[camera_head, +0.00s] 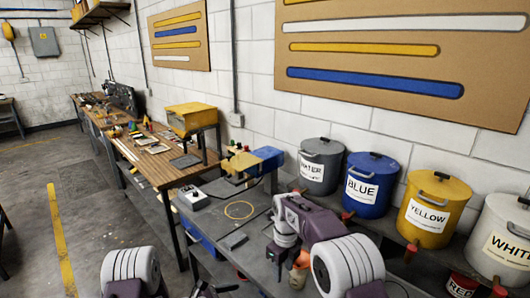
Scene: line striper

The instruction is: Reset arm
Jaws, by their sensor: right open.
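My right arm comes in from the lower right, with a purple link and white joints. Its dark right gripper (275,256) points down over the grey workbench (205,220), and its jaws are open. I see nothing between them. It is small and partly covered by the wrist, so its height over the bench is unclear. My left arm shows at the lower left as a white ringed joint and a purple part. A dark piece at the bottom edge may be my left gripper (206,291); its jaws cannot be made out.
Labelled paint cans, blue (371,165), yellow (446,187) and others, line the right wall. An orange-brown bottle (299,273) stands near my right gripper. Open floor lies left.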

